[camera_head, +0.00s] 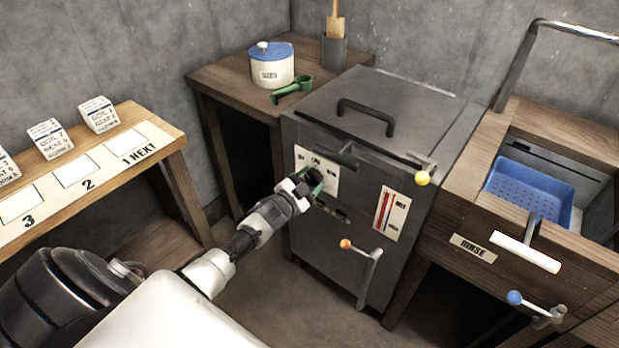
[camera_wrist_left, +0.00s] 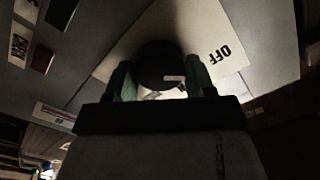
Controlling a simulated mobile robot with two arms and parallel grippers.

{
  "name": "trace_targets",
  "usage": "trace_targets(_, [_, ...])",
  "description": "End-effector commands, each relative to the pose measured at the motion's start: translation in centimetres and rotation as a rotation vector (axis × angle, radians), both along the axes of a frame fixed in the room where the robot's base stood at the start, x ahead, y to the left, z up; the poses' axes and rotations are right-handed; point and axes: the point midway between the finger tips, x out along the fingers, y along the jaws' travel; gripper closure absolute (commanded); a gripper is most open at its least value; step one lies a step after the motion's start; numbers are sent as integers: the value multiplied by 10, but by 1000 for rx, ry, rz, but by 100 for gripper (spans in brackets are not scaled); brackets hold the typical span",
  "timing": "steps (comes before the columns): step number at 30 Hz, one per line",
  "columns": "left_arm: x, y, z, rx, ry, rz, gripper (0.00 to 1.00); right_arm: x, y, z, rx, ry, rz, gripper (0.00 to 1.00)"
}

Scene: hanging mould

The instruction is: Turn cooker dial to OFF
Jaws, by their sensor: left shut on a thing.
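The cooker (camera_head: 370,130) is a dark grey metal box with a handled lid, in the middle of the head view. Its dial (camera_head: 313,179) is a dark round knob on a pale label plate (camera_head: 303,157) on the front face. My left gripper (camera_head: 311,186) is at the dial, with its green fingers shut on it. In the left wrist view the dial (camera_wrist_left: 161,64) sits between the two fingers (camera_wrist_left: 163,82), in front of a pale plate with the word OFF (camera_wrist_left: 225,54) to its right. The dial's pointer setting is hard to make out. My right gripper is out of view.
An orange-knobbed lever (camera_head: 346,244) and a red-and-white gauge (camera_head: 391,213) are on the cooker front; a yellow knob (camera_head: 422,178) is near its lid. A sink with a blue basket (camera_head: 530,190) stands right. A wooden shelf (camera_head: 160,150) with cards stands left.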

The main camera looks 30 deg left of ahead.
Motion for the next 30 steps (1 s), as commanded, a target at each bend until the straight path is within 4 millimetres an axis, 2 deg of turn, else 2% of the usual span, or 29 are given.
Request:
trace_targets(6, [0, 1, 0, -154, 16, 1, 69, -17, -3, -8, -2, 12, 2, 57])
trace_targets(12, [-1, 1, 0, -248, 22, 1, 69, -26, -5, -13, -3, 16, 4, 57])
trace_targets(30, [-1, 1, -2, -312, 27, 1, 69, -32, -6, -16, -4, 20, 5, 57])
